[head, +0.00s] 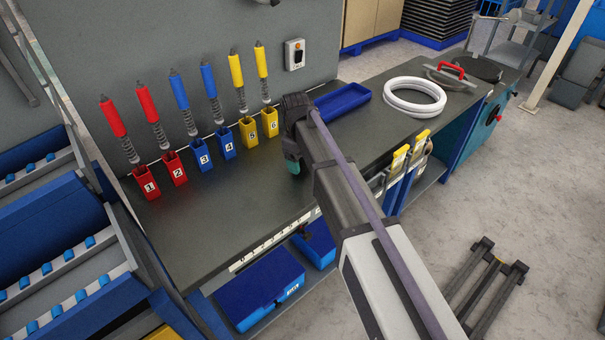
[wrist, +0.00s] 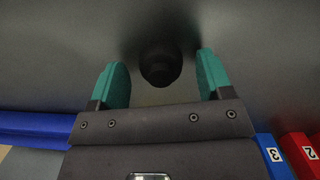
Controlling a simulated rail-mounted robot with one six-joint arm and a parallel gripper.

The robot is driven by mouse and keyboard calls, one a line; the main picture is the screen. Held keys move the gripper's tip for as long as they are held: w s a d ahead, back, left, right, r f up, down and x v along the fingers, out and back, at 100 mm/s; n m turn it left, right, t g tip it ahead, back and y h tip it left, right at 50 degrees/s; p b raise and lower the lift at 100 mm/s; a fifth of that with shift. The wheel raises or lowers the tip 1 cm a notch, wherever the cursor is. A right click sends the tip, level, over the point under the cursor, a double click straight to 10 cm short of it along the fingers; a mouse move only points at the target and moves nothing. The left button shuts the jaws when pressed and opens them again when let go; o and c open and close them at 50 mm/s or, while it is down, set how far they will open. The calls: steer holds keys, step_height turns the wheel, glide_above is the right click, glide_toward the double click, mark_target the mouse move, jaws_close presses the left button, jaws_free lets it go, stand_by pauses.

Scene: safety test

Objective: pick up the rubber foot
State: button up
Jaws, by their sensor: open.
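The rubber foot (wrist: 160,69) is a small, dark, round piece on the dark grey bench top in the wrist view. My gripper (wrist: 161,62) has its two teal fingers apart, one on each side of the foot, with a visible gap on both sides. I cannot tell how far above the bench the fingertips are. In the head view my gripper (head: 292,165) points down over the bench top (head: 215,215). The foot is not visible in that view.
Red, blue and yellow numbered bins (head: 225,143) stand along the back wall under coloured spring tools. A blue tray (head: 343,102) and white hose rings (head: 414,97) lie to the right. The bench top left of my gripper is clear.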

steer(key=shift+f, duration=0.1)
steer(key=c, duration=1)
step_height(320, 180, up, 10)
steer(key=p, duration=1)
steer(key=shift+r+p, duration=0.2)
steer(key=shift+p, duration=0.2)
